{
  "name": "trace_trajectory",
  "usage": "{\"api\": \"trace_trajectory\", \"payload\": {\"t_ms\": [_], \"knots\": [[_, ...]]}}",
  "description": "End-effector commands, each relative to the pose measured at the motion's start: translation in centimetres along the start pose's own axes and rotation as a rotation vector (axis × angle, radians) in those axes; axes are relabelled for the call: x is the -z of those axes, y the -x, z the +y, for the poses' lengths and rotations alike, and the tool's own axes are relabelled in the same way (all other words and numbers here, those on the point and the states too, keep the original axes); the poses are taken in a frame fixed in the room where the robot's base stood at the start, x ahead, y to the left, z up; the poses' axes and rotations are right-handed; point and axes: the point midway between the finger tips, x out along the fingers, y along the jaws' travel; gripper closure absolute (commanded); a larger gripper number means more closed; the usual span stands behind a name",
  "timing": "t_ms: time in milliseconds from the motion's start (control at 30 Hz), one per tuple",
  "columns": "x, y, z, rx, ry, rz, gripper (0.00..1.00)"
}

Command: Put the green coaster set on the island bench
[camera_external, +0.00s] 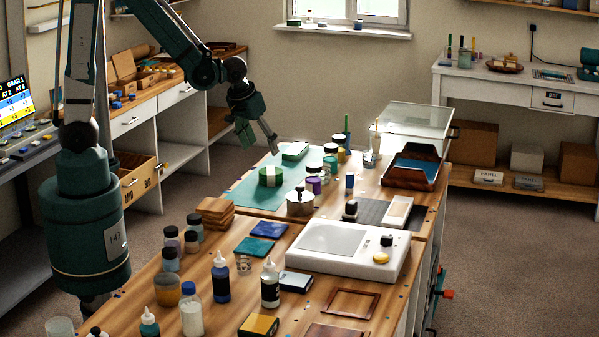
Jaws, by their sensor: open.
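A round green stack with a pale band around it (270,177), which looks like the green coaster set, lies on a teal mat (240,193). The mat covers the far left part of the long wooden bench (150,270) in the middle of the room, which appears to be the island bench. My gripper (257,146) is open and points down above the mat's far left side, higher than the green stack and apart from it. Nothing shows between its fingers.
Jars (331,160) and a metal pot (300,202) stand right of the stack. A white appliance (350,247), bottles (270,283) and wooden coasters (216,211) crowd the nearer bench.

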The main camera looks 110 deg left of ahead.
Motion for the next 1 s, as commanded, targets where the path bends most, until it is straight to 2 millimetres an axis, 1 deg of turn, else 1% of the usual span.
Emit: {"api": "trace_trajectory", "payload": {"t_ms": [367,467,567,667,767,1000], "knots": [[-0.1,0.1,0.1,-0.001,-0.002,0.0,0.34],[-0.3,0.4,0.3,-0.006,-0.012,0.001,0.34],[-0.7,1.2,0.9,-0.017,-0.034,0.003,0.34],[-1.3,2.4,1.8,-0.035,-0.066,0.007,0.34],[-2.2,4.0,2.9,-0.058,-0.112,0.014,0.34],[-5.2,8.6,5.8,-0.129,-0.244,0.031,0.34]]}}
